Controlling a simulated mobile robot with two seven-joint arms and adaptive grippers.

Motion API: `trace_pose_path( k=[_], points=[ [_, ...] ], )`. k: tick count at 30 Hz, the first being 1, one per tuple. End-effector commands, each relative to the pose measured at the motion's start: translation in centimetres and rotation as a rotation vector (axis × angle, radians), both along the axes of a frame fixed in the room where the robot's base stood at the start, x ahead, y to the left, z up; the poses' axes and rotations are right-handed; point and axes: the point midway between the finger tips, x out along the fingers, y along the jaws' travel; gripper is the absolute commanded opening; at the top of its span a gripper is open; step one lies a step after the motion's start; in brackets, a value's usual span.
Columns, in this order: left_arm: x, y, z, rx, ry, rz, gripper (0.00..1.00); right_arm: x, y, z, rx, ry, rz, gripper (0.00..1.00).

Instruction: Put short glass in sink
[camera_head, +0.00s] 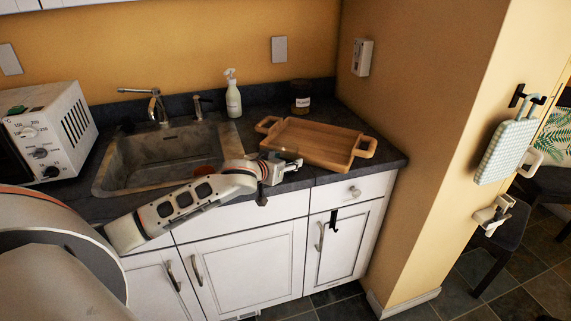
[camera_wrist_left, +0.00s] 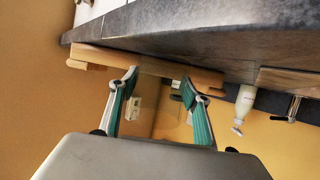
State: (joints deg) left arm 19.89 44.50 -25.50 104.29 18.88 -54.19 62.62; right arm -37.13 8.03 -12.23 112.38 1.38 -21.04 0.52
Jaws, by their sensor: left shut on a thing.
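A short, clear glass (camera_head: 284,153) shows faintly at my left gripper, by the left side of the wooden tray. My left gripper (camera_head: 287,166) is shut on the glass at the counter's front part. In the left wrist view the see-through glass (camera_wrist_left: 170,125) is between the two green-padded fingers; its outline is hard to make out. The grey sink (camera_head: 160,151) is set in the counter to the left of the gripper, and my left arm crosses in front of its right front corner. My right gripper is not in view.
A wooden tray (camera_head: 318,141) with handles lies right beside the gripper. A soap bottle (camera_head: 233,99), a tap (camera_head: 155,104) and a dark jar (camera_head: 300,96) stand at the back. A white microwave (camera_head: 48,132) is left of the sink. A wall closes off the right.

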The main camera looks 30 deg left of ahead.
Motion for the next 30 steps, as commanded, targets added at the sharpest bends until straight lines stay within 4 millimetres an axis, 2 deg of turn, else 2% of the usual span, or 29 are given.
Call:
trace_pose_path(
  k=[3, 13, 14, 15, 16, 27, 30],
  points=[
    [0.01, -0.04, -0.61, 0.0, -0.002, -0.001, 0.19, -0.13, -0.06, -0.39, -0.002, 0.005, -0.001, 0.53],
    [0.01, -0.03, -0.79, -0.001, -0.002, -0.001, 0.19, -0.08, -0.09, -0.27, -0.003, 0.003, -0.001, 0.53],
    [-0.01, -0.01, -0.92, 0.0, 0.0, -0.001, 0.5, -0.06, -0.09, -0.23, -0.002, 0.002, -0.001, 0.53],
    [0.0, 0.0, -0.87, 0.0, -0.001, 0.0, 0.6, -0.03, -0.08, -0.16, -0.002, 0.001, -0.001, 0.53],
    [0.0, 0.0, -0.87, 0.0, -0.001, 0.0, 0.64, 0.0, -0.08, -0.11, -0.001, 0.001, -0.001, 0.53],
    [0.01, 0.0, -0.6, 0.001, -0.002, 0.0, 0.64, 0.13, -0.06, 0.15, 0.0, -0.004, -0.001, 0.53],
    [-0.67, -0.03, -0.4, 0.001, 0.0, 0.0, 0.64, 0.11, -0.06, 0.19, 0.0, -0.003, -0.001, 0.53]
  ],
)
